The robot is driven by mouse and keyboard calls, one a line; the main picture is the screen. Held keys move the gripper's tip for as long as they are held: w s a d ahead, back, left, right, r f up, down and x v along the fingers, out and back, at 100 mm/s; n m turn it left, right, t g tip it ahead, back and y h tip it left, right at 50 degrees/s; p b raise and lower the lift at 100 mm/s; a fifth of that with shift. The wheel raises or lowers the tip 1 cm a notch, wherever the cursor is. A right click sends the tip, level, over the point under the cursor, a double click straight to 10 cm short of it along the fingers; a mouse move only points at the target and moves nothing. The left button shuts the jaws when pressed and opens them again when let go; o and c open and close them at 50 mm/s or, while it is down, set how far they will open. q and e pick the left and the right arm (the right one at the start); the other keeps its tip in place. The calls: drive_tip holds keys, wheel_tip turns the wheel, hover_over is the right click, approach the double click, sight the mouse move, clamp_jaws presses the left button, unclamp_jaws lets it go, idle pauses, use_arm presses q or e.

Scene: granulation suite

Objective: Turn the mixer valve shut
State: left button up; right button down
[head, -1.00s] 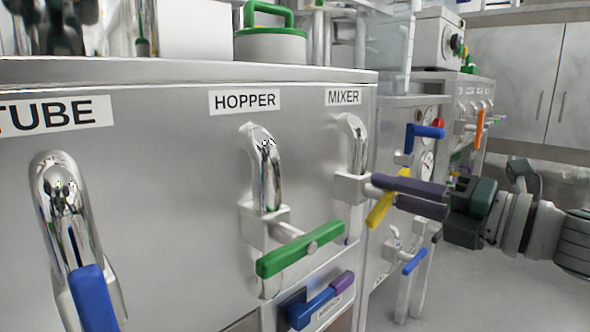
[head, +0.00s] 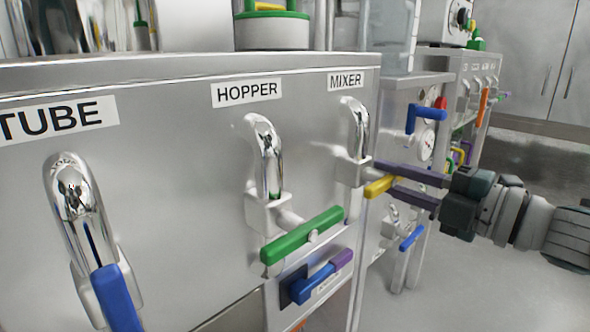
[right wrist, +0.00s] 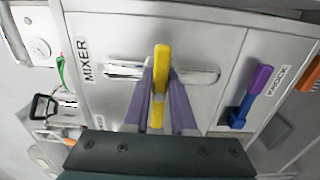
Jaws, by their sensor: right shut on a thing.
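The mixer valve has a yellow handle (head: 379,187) on a silver pipe under the MIXER label (head: 346,81) in the head view. The handle lies roughly level, across the upright pipe. In the right wrist view the yellow handle (right wrist: 161,58) also stands crosswise to the pipe (right wrist: 200,76). My right gripper (head: 390,180) has its purple fingers shut on the handle, one on each side. They hide part of the handle and valve body. My left gripper is not in view.
The hopper valve with a green handle (head: 302,235) is left of the mixer valve. The tube valve with a blue handle (head: 117,298) is farther left. A blue and purple handle (head: 321,278) sits below. Another blue handle (head: 426,113) is on the cabinet behind.

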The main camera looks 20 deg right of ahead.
drive_tip(key=c, duration=0.8)
unclamp_jaws()
drive_tip(key=shift+o, duration=0.2)
drive_tip(key=shift+s, duration=0.1)
drive_tip(key=shift+s+d, duration=0.15)
drive_tip(key=shift+s, duration=0.15)
drive_tip(key=p+v, duration=0.3)
drive_tip(key=v, duration=0.6)
